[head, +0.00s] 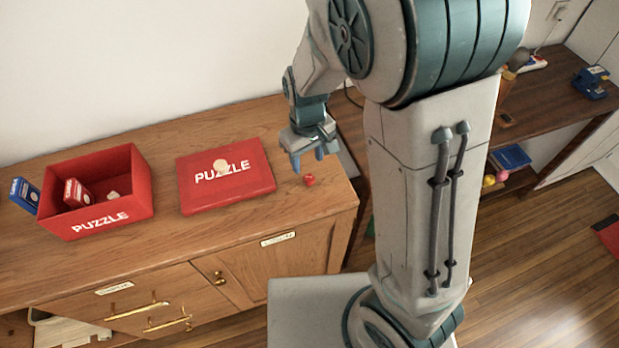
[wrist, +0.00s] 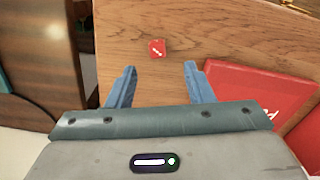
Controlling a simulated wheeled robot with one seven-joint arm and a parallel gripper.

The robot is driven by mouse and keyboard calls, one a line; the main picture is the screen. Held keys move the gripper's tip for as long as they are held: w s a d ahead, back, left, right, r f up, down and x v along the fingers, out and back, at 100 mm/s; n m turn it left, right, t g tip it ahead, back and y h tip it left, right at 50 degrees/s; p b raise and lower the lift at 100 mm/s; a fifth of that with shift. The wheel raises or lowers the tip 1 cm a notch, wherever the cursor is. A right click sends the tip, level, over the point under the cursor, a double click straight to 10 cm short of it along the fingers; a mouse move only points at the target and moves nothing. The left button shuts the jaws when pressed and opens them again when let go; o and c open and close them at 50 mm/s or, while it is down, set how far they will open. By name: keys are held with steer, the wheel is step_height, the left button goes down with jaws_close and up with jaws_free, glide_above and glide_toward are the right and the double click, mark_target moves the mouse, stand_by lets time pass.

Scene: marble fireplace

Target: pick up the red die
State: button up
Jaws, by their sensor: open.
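The red die (head: 309,179) lies on the wooden cabinet top, close to its right end and to the right of the red puzzle lid. In the wrist view the die (wrist: 157,49) shows white pips on top. It sits beyond the fingertips, between their lines and a little left of the middle. My gripper (head: 308,160) is open and empty, just above and behind the die in the head view. Its two blue fingers also show in the wrist view (wrist: 161,68). The fingers appear apart from the die.
A red puzzle lid (head: 229,190) lies left of the die with a pale round object (head: 220,165) on it. A red open puzzle box (head: 137,183) with small items stands farther left, a blue box (head: 24,194) beside it. The cabinet's right edge is near the die.

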mark_target(309, 177)
steer(key=shift+w+d+f, duration=0.1)
steer(key=shift+f, duration=1.75)
steer(key=shift+d+f, duration=0.1)
steer(key=shift+f, duration=1.7)
jaws_close()
